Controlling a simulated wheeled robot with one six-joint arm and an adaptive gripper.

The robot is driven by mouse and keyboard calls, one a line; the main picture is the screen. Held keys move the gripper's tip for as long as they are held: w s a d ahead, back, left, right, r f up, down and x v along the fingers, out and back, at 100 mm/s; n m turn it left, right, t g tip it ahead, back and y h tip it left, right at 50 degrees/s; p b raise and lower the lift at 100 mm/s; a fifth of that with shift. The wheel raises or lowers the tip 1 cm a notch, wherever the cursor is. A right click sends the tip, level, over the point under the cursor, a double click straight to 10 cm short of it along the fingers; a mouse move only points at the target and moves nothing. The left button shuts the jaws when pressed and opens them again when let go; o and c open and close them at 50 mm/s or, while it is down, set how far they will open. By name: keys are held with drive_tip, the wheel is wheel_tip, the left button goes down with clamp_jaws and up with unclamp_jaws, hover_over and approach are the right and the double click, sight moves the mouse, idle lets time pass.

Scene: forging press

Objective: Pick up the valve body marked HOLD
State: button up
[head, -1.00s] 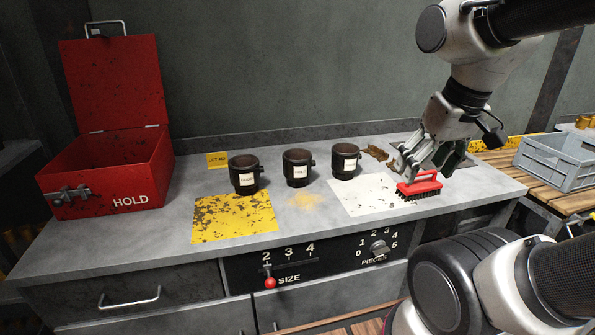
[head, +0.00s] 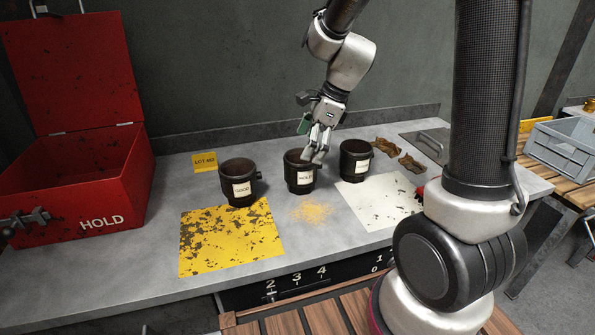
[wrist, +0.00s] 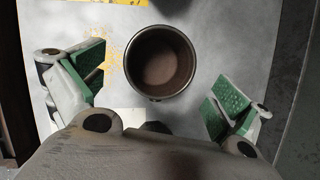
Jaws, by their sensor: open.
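Three dark valve bodies stand upright in a row on the grey bench. The middle valve body (head: 298,181) has a label that appears to read HOLD. The left valve body (head: 238,184) has a label that reads GOOD. The right valve body (head: 354,163) has a label too small to read surely. My gripper (head: 316,150) is open and empty, close above the middle valve body, pointing down. In the wrist view a round open-topped valve body (wrist: 161,62) lies between and ahead of the green-padded fingers, apart from both.
An open red box (head: 98,190) marked HOLD stands at the left. A yellow sheet (head: 230,238) and a white sheet (head: 385,203) lie at the front. A LOT card (head: 204,162) and brown scraps (head: 412,163) lie behind. A grey crate (head: 570,155) is at the right.

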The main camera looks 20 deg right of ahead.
sight(296, 166)
drive_tip(key=a+f, duration=0.1)
drive_tip(key=f, duration=0.1)
drive_tip(key=w+a+f+m, duration=0.1)
drive_tip(key=f, duration=0.1)
drive_tip(key=a+f+m, duration=0.1)
drive_tip(key=f, duration=0.2)
drive_tip(key=shift+w, duration=0.15)
drive_tip(key=c, duration=1.6)
